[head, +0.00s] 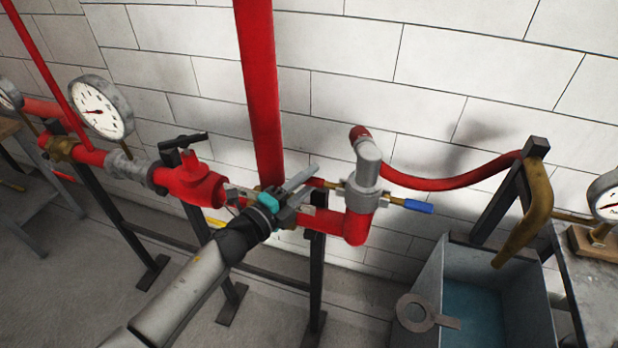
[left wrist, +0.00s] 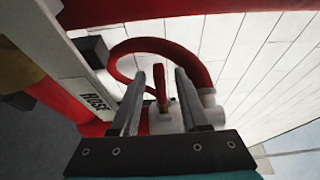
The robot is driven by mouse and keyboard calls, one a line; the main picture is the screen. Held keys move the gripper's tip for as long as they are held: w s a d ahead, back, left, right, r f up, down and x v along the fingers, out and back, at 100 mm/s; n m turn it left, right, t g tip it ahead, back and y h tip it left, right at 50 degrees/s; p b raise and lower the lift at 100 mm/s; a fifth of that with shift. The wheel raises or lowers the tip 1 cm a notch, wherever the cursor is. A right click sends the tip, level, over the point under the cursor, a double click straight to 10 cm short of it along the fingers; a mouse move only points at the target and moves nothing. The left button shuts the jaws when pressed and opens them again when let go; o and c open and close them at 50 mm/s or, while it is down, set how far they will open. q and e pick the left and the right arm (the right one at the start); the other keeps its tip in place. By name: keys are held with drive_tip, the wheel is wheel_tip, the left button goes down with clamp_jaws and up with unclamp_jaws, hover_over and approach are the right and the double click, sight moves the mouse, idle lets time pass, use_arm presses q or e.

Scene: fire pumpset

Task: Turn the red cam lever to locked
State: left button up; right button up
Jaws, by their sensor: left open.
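The red cam lever (left wrist: 161,85) shows in the left wrist view as a short red bar, between the two fingers of my left gripper (left wrist: 160,73). The fingers are apart, and I see no contact with it. Behind it is a pale grey coupling (left wrist: 207,98) at the end of a curved red hose. In the head view my open left gripper (head: 309,186) is just left of the grey coupling (head: 369,160) on the red pipe (head: 344,224). A bit of red, perhaps the lever, shows beyond the fingers there. My right gripper is not in view.
The red hose (head: 455,182) runs right to a dark post above a grey tank (head: 432,280). A red upright pipe (head: 257,90) stands behind my gripper. A pressure gauge (head: 101,107) is at left.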

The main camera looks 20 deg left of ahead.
use_arm(q)
drive_tip(key=shift+w+d, duration=0.1)
drive_tip(key=shift+w, duration=0.1)
clamp_jaws()
idle(0.3)
idle(1.1)
